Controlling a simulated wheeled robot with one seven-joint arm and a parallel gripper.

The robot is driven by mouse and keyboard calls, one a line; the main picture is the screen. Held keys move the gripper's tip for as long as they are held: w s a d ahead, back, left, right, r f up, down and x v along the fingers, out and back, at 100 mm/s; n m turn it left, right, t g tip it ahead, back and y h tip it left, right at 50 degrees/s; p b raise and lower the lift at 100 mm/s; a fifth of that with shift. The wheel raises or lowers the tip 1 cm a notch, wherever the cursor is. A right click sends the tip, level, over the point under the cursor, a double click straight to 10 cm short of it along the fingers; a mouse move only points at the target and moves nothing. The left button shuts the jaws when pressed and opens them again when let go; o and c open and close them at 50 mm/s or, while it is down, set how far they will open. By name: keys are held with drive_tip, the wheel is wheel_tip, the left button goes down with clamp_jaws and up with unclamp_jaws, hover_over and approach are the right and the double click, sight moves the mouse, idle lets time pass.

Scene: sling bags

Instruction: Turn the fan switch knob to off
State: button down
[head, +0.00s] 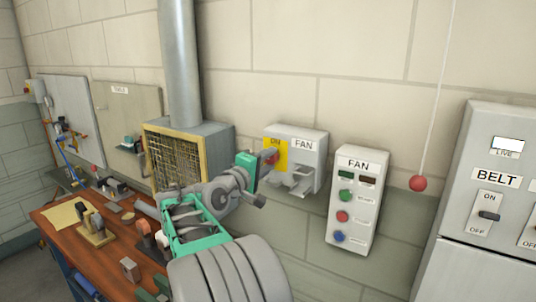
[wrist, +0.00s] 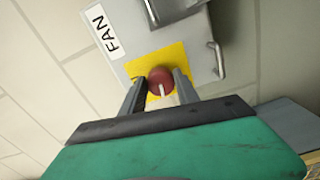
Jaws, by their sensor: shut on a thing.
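The fan switch box (head: 309,157) is a grey wall box with a FAN label and a yellow plate (head: 280,150) marked ON. The red knob (wrist: 161,80) with a white pointer line sits on the yellow plate (wrist: 172,58) in the wrist view. My gripper (wrist: 158,88) has one finger on each side of the knob and is shut on it. In the head view my gripper (head: 268,157) reaches the plate from the left and mostly hides the knob. The wrist view is rotated, with the FAN label (wrist: 107,33) tilted at upper left.
A FAN button panel (head: 353,199) hangs just right of the box. A red ball on a cord (head: 418,183) and a BELT cabinet (head: 490,190) are farther right. A caged duct housing (head: 184,155) stands left, behind a cluttered wooden bench (head: 73,238).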

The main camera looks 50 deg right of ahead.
drive_tip(key=shift+r+n+p, duration=0.1)
drive_tip(key=shift+n+p, duration=0.45)
drive_tip(key=shift+n, duration=0.25)
drive_tip(key=c, duration=0.9)
unclamp_jaws()
drive_tip(key=a+b, duration=0.2)
drive_tip(key=a, duration=0.6)
drive_tip(key=shift+s+b, duration=0.4)
drive_tip(key=shift+d, duration=0.1)
